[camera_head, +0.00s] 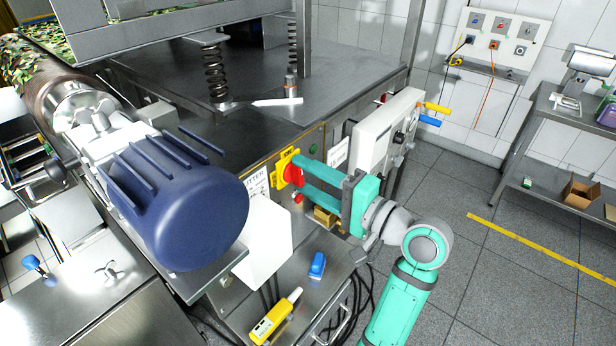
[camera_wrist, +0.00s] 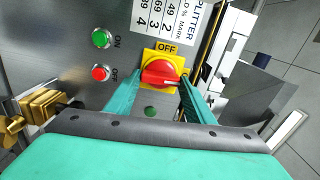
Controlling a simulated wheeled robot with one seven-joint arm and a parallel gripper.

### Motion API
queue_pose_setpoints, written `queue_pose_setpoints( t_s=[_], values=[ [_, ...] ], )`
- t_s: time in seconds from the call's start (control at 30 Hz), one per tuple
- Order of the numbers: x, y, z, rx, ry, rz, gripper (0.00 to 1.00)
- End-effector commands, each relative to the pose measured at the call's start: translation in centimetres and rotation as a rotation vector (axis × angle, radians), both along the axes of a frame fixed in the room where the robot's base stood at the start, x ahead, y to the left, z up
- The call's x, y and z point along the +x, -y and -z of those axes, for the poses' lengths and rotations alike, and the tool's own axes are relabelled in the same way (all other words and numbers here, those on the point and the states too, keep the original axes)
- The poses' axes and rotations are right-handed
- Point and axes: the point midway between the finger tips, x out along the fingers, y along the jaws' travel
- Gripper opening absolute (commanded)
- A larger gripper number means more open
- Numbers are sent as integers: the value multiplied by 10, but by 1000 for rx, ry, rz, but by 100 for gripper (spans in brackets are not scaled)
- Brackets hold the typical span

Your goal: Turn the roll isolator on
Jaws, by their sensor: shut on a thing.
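The roll isolator is a red rotary knob (camera_wrist: 158,74) on a yellow plate (camera_wrist: 176,54), mounted on a steel panel. "OFF" shows at the top edge of the plate in the wrist view. The knob lies crosswise in that view, with a white mark toward its right end. My gripper (camera_wrist: 161,84) has one teal finger on each side of the knob and is shut on it. The head view shows the yellow plate (camera_head: 282,160) with my gripper (camera_head: 294,175) reaching it from the right, the fingers partly hiding the knob.
A green ON button (camera_wrist: 101,38) and a red OFF button (camera_wrist: 100,73) sit left of the isolator in the wrist view. Brass padlocks (camera_wrist: 35,112) hang nearby. A large blue motor (camera_head: 190,215) stands left; a grey-white control box (camera_head: 385,130) is behind my gripper.

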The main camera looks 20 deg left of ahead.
Motion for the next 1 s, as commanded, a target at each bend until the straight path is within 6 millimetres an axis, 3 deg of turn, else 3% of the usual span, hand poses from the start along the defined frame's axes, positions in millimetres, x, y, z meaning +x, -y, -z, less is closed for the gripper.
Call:
queue_pose_setpoints(
  t_s=[0.77,0.8,0.83,0.87,1.0],
  values=[
    [1,1,1,35,-95,3,26],
    [1,1,1,35,-95,3,56],
    [1,1,1,35,-95,3,63],
    [1,1,1,35,-95,3,67],
    [0,0,1,34,-94,1,67]
  ],
)
